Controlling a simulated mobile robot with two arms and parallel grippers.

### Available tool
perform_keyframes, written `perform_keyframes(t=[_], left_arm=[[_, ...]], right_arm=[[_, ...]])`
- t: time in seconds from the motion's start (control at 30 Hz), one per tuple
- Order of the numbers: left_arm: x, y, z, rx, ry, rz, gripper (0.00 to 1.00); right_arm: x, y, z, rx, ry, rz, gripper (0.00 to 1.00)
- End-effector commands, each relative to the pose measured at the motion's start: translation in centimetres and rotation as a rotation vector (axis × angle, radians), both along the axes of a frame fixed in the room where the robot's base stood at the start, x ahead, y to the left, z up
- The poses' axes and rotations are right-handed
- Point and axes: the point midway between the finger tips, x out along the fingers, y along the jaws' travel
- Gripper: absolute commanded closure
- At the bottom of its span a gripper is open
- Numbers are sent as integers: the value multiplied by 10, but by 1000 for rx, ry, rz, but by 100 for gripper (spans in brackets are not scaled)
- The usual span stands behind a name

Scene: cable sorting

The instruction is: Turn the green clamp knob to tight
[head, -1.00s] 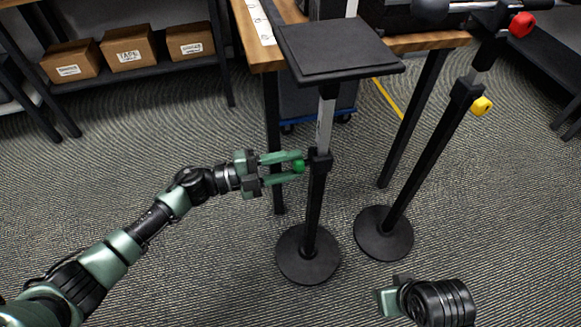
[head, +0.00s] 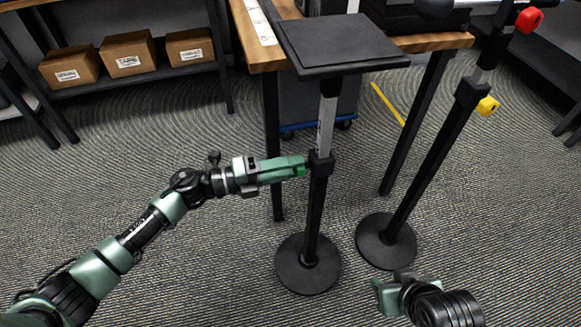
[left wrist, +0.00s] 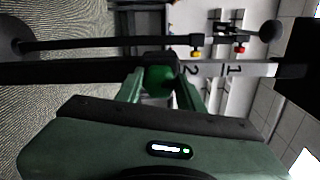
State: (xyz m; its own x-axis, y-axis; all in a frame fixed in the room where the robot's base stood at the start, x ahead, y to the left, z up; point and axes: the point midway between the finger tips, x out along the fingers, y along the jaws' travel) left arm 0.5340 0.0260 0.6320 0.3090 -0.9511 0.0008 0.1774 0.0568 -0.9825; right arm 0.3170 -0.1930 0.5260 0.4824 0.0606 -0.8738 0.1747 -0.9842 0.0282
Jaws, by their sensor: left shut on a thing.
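The green clamp knob (head: 300,171) is on the collar of the black stand (head: 314,215) with a flat square top plate (head: 340,42). My left gripper (head: 297,167) is shut on the knob, its fingers level and pointing right, and mostly hides it in the head view. In the left wrist view the green knob (left wrist: 159,79) sits between the two green fingers (left wrist: 160,92), with the stand's pole running across behind it. Numbers 1 and 2 show on the silver inner post (left wrist: 235,69). My right gripper (head: 385,296) is at the bottom edge, far from the knob; its fingers are unclear.
A second black stand (head: 425,160) with a yellow knob (head: 487,106) and a red knob (head: 528,20) is at the right. A wooden table (head: 262,55) stands behind. Boxes (head: 126,54) sit on a shelf at the back left. The carpet between is clear.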

Motion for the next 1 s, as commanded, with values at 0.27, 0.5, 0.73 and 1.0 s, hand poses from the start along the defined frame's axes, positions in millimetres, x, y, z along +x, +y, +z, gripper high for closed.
perform_keyframes(t=[0.27,0.5,0.73,1.0], left_arm=[[0,1,-2,5,-3,0,100],[0,0,-1,4,-3,0,40],[0,2,-1,3,-2,0,40],[-12,37,-2,7,0,2,40]], right_arm=[[1,0,0,0,-2,0,64],[1,0,0,0,-2,0,64],[1,0,0,-1,-2,0,64],[-9,-3,-2,-9,44,-3,64]])
